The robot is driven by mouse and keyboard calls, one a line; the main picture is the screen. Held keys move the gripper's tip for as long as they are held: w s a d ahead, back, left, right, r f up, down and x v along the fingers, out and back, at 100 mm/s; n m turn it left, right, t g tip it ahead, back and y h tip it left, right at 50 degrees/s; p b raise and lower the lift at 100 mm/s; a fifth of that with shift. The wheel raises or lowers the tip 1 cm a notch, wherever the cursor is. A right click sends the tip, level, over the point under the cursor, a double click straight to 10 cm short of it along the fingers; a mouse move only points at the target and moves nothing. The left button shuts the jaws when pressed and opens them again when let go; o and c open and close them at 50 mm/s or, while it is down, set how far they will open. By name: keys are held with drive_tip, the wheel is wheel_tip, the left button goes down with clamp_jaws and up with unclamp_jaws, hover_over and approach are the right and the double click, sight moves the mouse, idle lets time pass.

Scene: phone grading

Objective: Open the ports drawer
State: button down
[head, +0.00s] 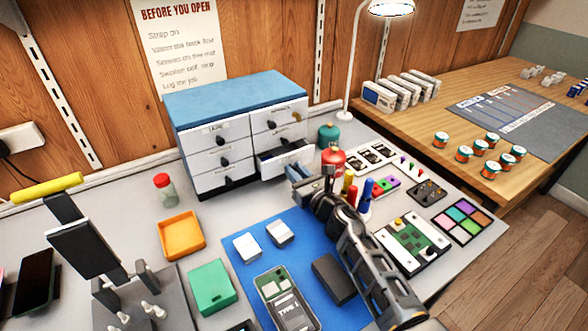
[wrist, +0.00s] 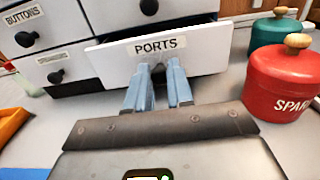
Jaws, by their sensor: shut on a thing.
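The ports drawer (head: 272,161) is the bottom right drawer of a small white cabinet with a blue top (head: 235,97). It stands partly pulled out, and a gap shows above its front in the head view. In the wrist view its white front (wrist: 208,62) carries the label PORTS. My gripper (head: 291,171) reaches it from the front. In the wrist view its two blue-grey fingers (wrist: 160,72) are shut at the middle of the drawer front, just under the label.
A red lidded jar (wrist: 285,82) stands close to the right of the drawer, with a teal jar (wrist: 279,30) behind it. A blue mat (head: 255,250) with phone parts lies in front. An orange tray (head: 182,252) and a green box (head: 212,287) are on the left.

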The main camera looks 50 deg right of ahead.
drive_tip(key=c, duration=1)
unclamp_jaws()
